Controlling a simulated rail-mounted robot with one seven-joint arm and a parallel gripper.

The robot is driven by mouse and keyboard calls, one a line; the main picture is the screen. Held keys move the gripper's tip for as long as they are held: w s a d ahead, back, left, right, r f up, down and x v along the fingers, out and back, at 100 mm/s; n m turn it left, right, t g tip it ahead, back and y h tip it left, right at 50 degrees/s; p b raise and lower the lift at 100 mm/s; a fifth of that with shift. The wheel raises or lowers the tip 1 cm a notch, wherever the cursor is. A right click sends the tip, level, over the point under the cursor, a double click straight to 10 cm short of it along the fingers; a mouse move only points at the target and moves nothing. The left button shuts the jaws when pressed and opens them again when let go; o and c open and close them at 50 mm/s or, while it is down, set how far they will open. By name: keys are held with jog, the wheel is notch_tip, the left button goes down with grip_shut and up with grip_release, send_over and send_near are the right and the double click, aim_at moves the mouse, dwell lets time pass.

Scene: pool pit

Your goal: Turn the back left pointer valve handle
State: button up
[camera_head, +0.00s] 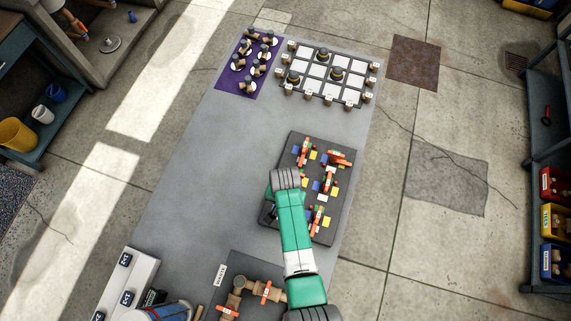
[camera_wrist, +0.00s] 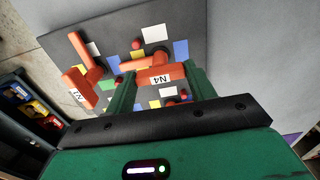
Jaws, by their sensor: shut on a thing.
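The dark valve board (camera_head: 344,205) lies on the grey mat and carries several orange pointer handles. One handle (camera_head: 303,152) is at its far left in the head view, another (camera_head: 340,158) at its far right. In the wrist view, the orange handle tagged N4 (camera_wrist: 160,75) lies between my fingers. My gripper (camera_wrist: 160,88) is shut on it. Another handle, tagged N1 (camera_wrist: 78,79), is to its left there. In the head view my arm covers the left middle of the board and hides the held handle.
A grid board with pegs (camera_head: 328,72) and a purple mat with pieces (camera_head: 236,80) lie beyond the valve board. A pipe board (camera_head: 240,265) is nearer. Shelves with bins (camera_head: 553,220) stand at the right. The left of the grey mat (camera_head: 195,180) is clear.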

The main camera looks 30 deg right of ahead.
dwell(0.6)
jog(key=o, duration=1)
notch_tip(320, 180, up, 8)
jog(key=shift+f+p, duration=0.1)
jog(key=shift+p, duration=0.25)
